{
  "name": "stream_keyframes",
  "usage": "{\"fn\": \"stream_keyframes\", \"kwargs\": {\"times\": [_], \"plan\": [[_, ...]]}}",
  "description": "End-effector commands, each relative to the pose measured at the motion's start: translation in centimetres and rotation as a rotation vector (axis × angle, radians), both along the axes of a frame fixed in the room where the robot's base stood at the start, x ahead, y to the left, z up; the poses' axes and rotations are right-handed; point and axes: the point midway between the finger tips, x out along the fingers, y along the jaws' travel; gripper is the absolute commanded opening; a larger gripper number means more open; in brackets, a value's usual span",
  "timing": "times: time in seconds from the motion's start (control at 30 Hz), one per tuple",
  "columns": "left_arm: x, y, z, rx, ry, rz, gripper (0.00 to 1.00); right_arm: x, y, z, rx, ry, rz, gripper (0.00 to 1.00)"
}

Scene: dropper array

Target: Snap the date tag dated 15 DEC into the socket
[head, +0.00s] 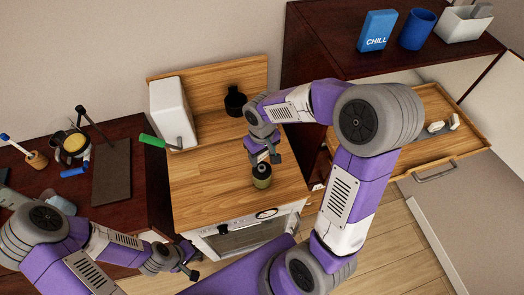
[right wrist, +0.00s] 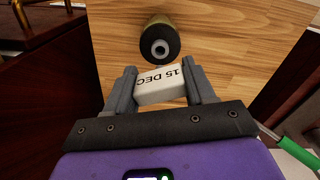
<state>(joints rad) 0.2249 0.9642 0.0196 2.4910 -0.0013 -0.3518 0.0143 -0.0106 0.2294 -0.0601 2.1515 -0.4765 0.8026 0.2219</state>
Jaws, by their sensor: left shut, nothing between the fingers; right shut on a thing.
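The white date tag (right wrist: 161,86), printed 15 DEC, is held between the fingers of my right gripper (right wrist: 161,92); its print appears upside down in the right wrist view. In the head view my right gripper (head: 265,156) is over the wooden counter, just above and behind a small olive bottle (head: 262,180) with a dark top. In the right wrist view this bottle (right wrist: 160,42) is just beyond the tag, with a grey ring around a dark hole. I cannot tell whether that is the socket. My left gripper (head: 188,270) is shut and empty, low at the front left.
On the wooden counter (head: 205,200) stand a white box (head: 171,110) and a black bottle (head: 235,101). A green-handled tool (head: 152,140) juts out at its left. A wooden drawer (head: 405,160) is open at right. Several tools crowd the dark left table (head: 118,215).

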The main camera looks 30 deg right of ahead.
Motion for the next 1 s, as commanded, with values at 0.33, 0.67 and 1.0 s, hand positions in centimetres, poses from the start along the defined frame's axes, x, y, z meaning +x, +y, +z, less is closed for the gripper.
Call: {"fn": "stream_keyframes", "kwargs": {"times": [0.33,0.67,1.0], "plan": [[0.0,0.0,-0.7,0.000,0.000,0.000,0.00,0.0,0.0,-0.7,0.000,0.000,-0.007,0.18],[0.0,0.0,-3.3,0.000,0.000,0.000,0.00,0.0,0.0,-3.6,0.000,0.001,-0.007,0.18],[0.0,0.0,-3.8,0.000,0.000,0.000,0.00,0.0,0.0,-4.3,0.000,0.000,-0.007,0.18]]}}
